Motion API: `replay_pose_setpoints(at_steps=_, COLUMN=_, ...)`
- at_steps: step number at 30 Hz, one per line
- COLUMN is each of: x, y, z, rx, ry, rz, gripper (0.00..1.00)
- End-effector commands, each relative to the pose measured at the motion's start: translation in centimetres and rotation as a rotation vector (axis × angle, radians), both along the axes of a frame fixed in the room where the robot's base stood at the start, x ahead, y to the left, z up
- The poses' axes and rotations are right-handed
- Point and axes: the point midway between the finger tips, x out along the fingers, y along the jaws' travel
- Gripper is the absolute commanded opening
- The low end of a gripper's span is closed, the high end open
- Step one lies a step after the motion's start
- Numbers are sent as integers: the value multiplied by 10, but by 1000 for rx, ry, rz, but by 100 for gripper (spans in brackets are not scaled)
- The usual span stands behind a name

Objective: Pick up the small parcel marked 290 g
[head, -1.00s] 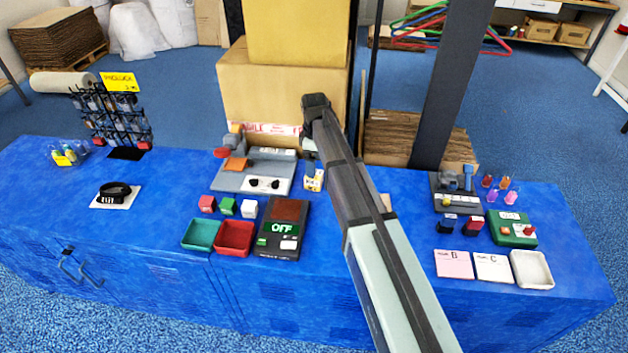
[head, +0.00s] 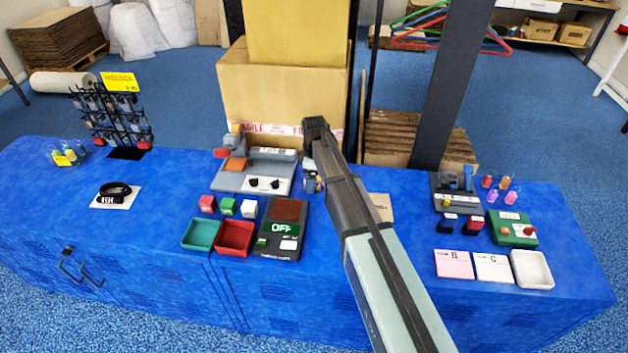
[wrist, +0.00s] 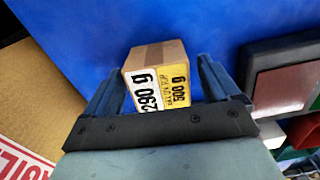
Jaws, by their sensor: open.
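The small parcel (wrist: 158,55) is a brown carton. In the wrist view it shows a white label reading 290 g and a yellow label reading 500 g with smaller print. My gripper (wrist: 159,70) is open, with one dark finger on each side of the parcel. A gap shows beside the parcel at each finger, and I cannot tell how far down the fingers reach. In the head view my gripper (head: 311,180) is over the parcel on the blue counter, right of the grey device, and mostly hides it.
The grey device with two dark knobs (head: 228,180) stands close on the left. A dark scale reading OFF (head: 272,246) lies in front. A tan card-like thing (head: 381,207) is partly behind my arm. Large cartons (head: 280,95) stand behind the counter.

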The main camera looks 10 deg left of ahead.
Motion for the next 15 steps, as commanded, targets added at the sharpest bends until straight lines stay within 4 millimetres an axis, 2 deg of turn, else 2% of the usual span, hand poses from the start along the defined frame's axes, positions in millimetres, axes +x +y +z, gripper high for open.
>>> replay_pose_setpoints(at_steps=3, x=0, y=0, z=0, rx=0, ry=0, rz=0, gripper=87)
replay_pose_setpoints(at_steps=15, x=0, y=0, z=0, rx=0, ry=0, rz=0, gripper=49)
